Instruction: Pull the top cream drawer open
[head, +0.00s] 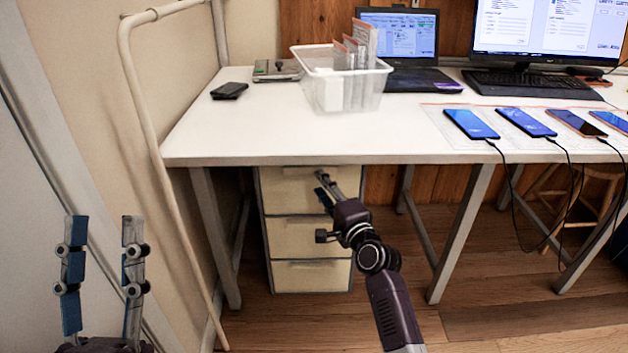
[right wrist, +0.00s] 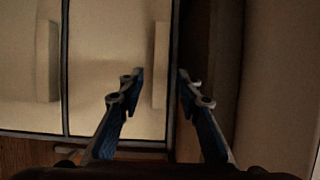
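The cream drawer unit stands under the white desk with three stacked drawers. The top cream drawer (head: 285,187) is shut, its face level with the lower ones. In the right wrist view the top drawer (right wrist: 105,50) appears turned sideways, with its handle strip (right wrist: 160,65) near its right edge. My right gripper (head: 325,184) is at the drawer's right part. In the wrist view its fingers (right wrist: 160,78) are apart, one on each side of the handle strip; contact cannot be told. My left gripper (head: 104,220) is open and empty, far left of the drawers.
The white desk (head: 240,140) overhangs the drawers, with a metal leg (head: 215,235) to their left. A clear bin (head: 340,90), dark phone (head: 229,90), laptop (head: 405,78) and several cabled phones are on top. A pale pipe frame (head: 165,190) stands between my left gripper and the desk.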

